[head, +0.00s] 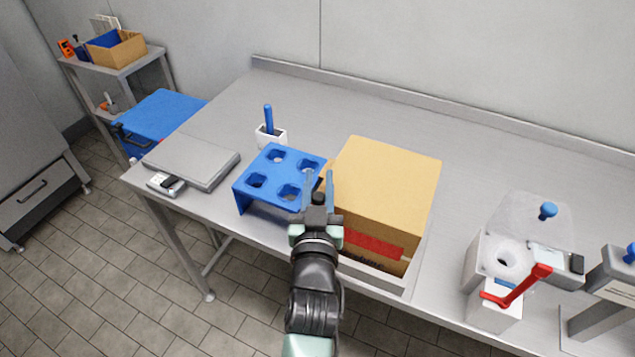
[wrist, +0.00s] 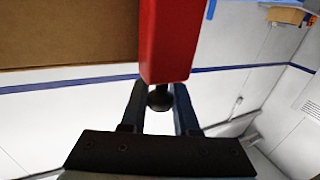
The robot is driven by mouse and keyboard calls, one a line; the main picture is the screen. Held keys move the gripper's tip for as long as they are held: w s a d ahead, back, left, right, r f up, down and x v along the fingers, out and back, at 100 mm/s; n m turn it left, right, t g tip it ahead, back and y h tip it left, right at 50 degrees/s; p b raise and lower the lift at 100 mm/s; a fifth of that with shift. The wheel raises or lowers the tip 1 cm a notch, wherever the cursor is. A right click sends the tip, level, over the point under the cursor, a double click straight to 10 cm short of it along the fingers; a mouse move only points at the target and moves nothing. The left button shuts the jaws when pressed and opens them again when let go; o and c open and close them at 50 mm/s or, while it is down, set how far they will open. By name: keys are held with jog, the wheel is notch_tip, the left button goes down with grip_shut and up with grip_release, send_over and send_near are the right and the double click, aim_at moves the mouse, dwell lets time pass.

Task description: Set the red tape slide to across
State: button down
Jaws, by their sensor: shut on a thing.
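The red tape slide (head: 374,246) is a red band low on the front face of a tan cardboard box (head: 390,185). Its left end is hidden behind my arm in the head view. In the wrist view the red slide (wrist: 166,45) looms close, with a dark round knob (wrist: 159,98) at its near end. My gripper (head: 319,180) is at the left front of the box in the head view. In the wrist view its two fingers (wrist: 159,92) straddle the knob and are shut on it. The box's brown side (wrist: 65,32) fills the upper left there.
A blue rack with holes (head: 272,164) stands close left of my gripper. A grey tray (head: 375,277) edges the box's front. A flat grey scale (head: 190,160) lies far left; a white machine with a red handle (head: 516,290) stands right. The table behind the rack is mostly clear.

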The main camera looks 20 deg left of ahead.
jog(key=shift+s+a, duration=0.1)
jog(key=shift+a, duration=0.2)
jog(key=c, duration=0.7)
grip_release()
jog(key=shift+d, duration=0.1)
jog(key=shift+s+d+f+b, duration=0.2)
jog(key=shift+s+b, duration=0.1)
jog(key=shift+s, duration=0.2)
jog(key=b+v, duration=0.1)
jog(key=v, duration=0.5)
jog(key=b+v, duration=0.2)
jog(key=v, duration=0.3)
jog(key=shift+s+d+r, duration=0.1)
jog(key=shift+s+r, duration=0.15)
jog(key=shift+s, duration=0.1)
